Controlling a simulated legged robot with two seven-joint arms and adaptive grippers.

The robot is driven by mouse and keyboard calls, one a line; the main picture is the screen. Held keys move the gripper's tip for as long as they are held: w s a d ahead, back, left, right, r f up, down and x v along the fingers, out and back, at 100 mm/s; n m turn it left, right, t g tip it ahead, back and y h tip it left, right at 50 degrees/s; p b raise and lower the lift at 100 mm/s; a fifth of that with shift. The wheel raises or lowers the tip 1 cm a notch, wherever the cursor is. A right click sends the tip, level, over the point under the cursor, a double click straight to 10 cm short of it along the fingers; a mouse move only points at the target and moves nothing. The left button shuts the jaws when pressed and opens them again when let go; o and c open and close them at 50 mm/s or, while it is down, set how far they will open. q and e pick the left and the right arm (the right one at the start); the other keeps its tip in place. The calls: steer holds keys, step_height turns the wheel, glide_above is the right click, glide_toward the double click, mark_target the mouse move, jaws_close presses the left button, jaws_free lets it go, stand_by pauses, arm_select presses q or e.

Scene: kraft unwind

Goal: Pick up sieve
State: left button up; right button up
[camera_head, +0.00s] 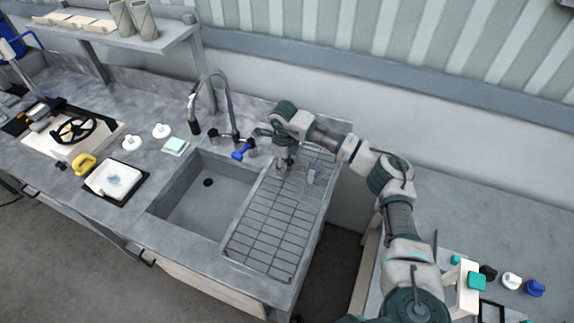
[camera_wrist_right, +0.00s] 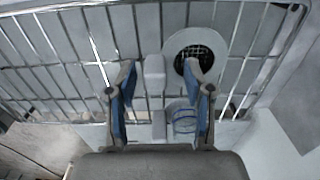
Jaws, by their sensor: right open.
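My right gripper (camera_head: 283,166) points down over the back part of the wire drying rack (camera_head: 262,230) beside the sink. In the right wrist view its two blue-padded fingers (camera_wrist_right: 160,82) are apart with nothing clearly gripped. A pale round-rimmed thing with a dark mesh middle, which looks like the sieve (camera_wrist_right: 195,47), lies at the rack just beyond the right fingertip. A pale block-like piece (camera_wrist_right: 154,72) shows between the fingertips; I cannot tell whether it belongs to the sieve. In the head view the sieve is not clearly made out near the gripper. My left gripper is out of view.
The sink basin (camera_head: 205,200) is left of the rack, with a curved faucet (camera_head: 228,100) and a blue-handled item (camera_head: 242,151) behind it. A small bluish wire or clear item (camera_wrist_right: 184,121) is near the right finger. A wall rises behind the counter.

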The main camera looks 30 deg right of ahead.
steer(key=shift+a+r, duration=0.1)
steer(key=shift+a, duration=0.25)
jaws_close()
